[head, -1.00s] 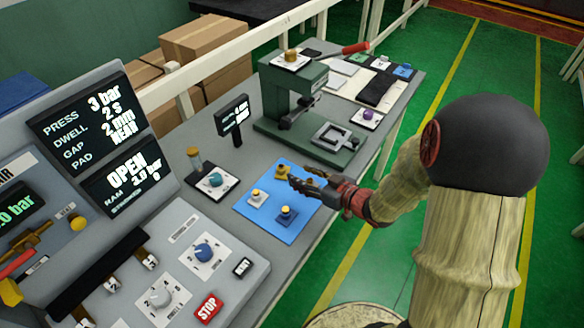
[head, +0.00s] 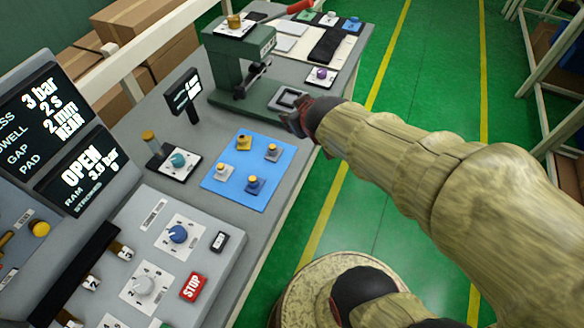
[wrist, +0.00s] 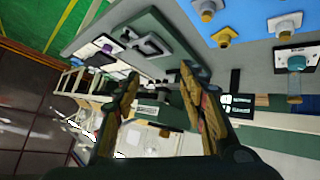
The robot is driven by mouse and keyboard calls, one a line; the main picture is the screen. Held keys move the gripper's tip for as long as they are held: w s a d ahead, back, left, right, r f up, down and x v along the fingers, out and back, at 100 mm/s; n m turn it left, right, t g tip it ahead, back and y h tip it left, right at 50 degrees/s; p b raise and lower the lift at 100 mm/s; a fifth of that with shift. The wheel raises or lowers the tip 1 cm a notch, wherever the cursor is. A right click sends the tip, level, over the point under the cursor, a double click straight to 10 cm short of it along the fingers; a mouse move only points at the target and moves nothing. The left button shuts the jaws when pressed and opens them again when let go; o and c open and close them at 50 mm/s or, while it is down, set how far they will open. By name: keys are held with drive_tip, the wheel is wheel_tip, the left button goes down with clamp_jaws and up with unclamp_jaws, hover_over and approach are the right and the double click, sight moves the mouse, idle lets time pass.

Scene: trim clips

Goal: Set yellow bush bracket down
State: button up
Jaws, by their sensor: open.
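The yellow bush bracket (head: 243,142) sits upright on the blue mat (head: 233,186), at the corner nearest the press. It also shows in the wrist view (wrist: 225,38), near the mat's edge. My gripper (head: 292,120) is off to the right of the mat, in front of the press's lower fixture, clear of the bracket. In the wrist view its two fingers (wrist: 160,88) are spread wide with nothing between them. Three other brackets stand on the mat: a grey-blue one (head: 272,152), a white one (head: 222,171) and a blue one (head: 254,184).
The green press (head: 228,75) with its red-handled lever stands beyond the mat. A small display (head: 183,92) and a teal knob (head: 178,161) are left of it. The green floor at right is open.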

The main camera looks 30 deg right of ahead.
drive_tip(key=s+a+r+g+y, duration=0.2)
drive_tip(key=s+a+r+g, duration=0.1)
drive_tip(key=s+a, duration=0.8)
drive_tip(key=s, duration=0.5)
drive_tip(key=shift+s+a+r+m+g+y, duration=0.15)
drive_tip(key=shift+r+m+g+y, duration=0.1)
drive_tip(key=shift+m+g+y, duration=0.15)
